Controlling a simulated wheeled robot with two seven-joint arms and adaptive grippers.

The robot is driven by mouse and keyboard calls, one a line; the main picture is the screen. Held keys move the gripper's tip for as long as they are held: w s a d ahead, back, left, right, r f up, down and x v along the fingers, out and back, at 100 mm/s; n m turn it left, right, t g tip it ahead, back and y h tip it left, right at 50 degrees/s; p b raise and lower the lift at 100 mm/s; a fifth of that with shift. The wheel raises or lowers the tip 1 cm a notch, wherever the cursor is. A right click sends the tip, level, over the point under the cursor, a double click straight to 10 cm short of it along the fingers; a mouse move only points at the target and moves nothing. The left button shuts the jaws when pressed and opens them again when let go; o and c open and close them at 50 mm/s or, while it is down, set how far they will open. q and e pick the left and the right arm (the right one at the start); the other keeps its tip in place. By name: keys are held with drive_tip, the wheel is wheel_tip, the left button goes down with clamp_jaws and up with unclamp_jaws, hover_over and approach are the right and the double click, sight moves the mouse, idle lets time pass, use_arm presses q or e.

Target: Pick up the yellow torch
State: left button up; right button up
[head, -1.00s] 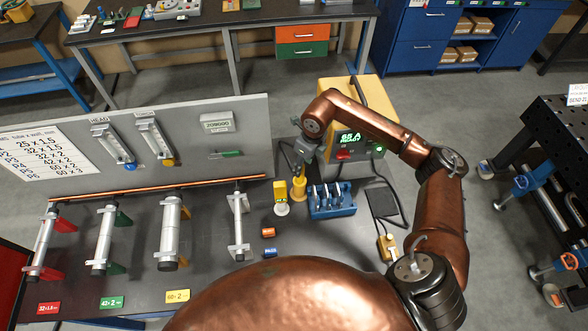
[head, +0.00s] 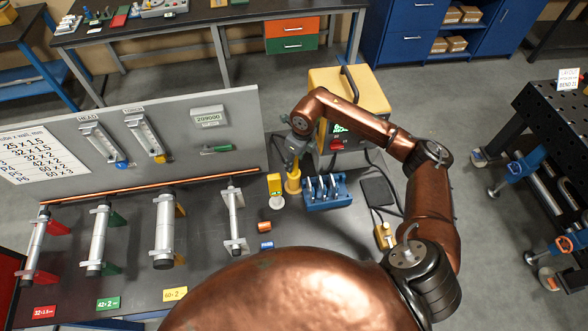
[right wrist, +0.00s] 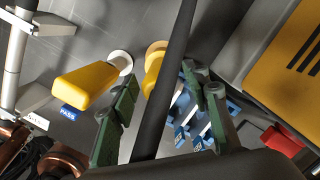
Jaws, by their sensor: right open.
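A yellow upright cylinder (head: 293,182) on the dark bench is the best match for the yellow torch. My right gripper (head: 292,162) is just above it and partly hides its top. In the right wrist view the yellow cylinder (right wrist: 154,68) lies beyond the open green fingers of the right gripper (right wrist: 160,108). A dark bar or hose (right wrist: 172,70) runs across the gap between the fingers; I cannot tell whether it belongs to the torch or touches them. My left gripper is out of view.
A yellow item with a white round base (head: 276,202) stands close left of the cylinder. A blue rack (head: 328,202) is close right. The yellow welder (head: 376,100) stands behind, with cables on the bench. Clamped tubes (head: 165,225) and a grey panel (head: 190,165) are left.

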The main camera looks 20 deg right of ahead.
sight(294, 172)
drive_tip(key=shift+a+f, duration=0.1)
drive_tip(key=shift+f, duration=0.3)
drive_tip(key=f, duration=0.1)
drive_tip(key=f+p, duration=0.2)
drive_tip(key=shift+w+a+f, duration=0.15)
drive_tip(key=shift+w+a, duration=0.1)
drive_tip(key=shift+w, duration=0.1)
drive_tip(key=shift+w+f, duration=0.1)
drive_tip(key=shift+f, duration=0.35)
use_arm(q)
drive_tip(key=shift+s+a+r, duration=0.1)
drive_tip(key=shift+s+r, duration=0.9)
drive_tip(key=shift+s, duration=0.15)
use_arm(e)
drive_tip(key=c, duration=0.6)
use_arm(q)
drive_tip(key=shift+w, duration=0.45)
use_arm(e)
clamp_jaws()
